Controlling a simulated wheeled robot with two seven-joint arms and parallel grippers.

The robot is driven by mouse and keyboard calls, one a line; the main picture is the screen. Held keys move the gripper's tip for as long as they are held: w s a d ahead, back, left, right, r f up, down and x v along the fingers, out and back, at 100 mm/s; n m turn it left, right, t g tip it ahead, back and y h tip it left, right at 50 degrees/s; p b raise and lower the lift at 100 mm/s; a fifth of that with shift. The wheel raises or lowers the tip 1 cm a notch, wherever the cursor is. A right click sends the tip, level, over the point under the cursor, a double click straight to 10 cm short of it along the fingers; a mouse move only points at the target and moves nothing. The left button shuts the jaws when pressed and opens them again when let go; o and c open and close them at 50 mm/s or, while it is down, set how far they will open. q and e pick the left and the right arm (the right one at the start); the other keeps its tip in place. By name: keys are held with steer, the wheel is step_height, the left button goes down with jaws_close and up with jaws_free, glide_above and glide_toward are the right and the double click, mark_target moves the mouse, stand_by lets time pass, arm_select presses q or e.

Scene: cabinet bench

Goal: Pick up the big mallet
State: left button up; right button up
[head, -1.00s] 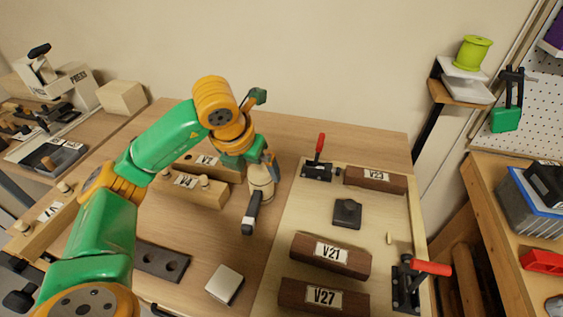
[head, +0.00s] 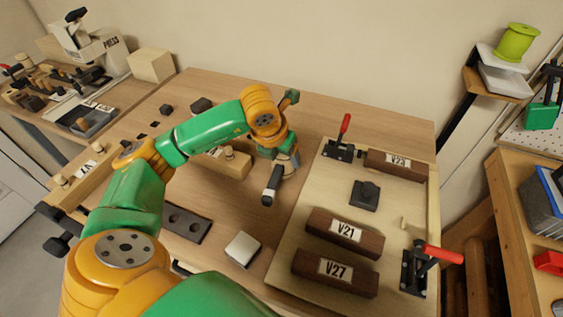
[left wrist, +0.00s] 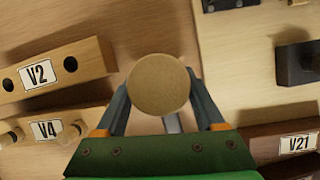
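The big mallet shows under my left gripper (head: 284,158) in the head view, with a dark grip (head: 269,194) pointing toward the front of the bench. Its pale head is mostly hidden there by the gripper. In the left wrist view the round wooden face of the mallet head (left wrist: 158,85) lies between the two fingers, with a bit of grey shaft below it. My left gripper looks open, one finger on each side of the head. Contact is not clear. My right gripper is not in view.
Wooden block V4 (head: 236,164) is close left of the gripper. A metal block (head: 242,248) and a dark plate with holes (head: 185,223) lie nearer the front. The pale board (head: 285,262) at right holds blocks V21 (head: 372,239) and V27 (head: 360,280) and red-handled clamps.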

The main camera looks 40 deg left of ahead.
arm_select(q)
steer(key=c, duration=0.5)
steer(key=shift+w+r, duration=0.1)
steer(key=shift+r, duration=0.1)
step_height(320, 180, up, 3)
steer(key=shift+f+b, duration=0.15)
steer(key=shift+b, duration=0.5)
steer(key=s+a+r+b, duration=0.1)
steer(key=s+a+r, duration=0.1)
steer(key=s+r, duration=0.3)
steer(key=s+a+r+b, duration=0.1)
steer(key=s+a+r, duration=0.1)
steer(key=s+r, duration=0.3)
steer(key=s, duration=0.3)
steer(key=shift+s+a, duration=0.25)
steer(key=o, duration=1)
jaws_close()
steer(key=shift+w, duration=0.1)
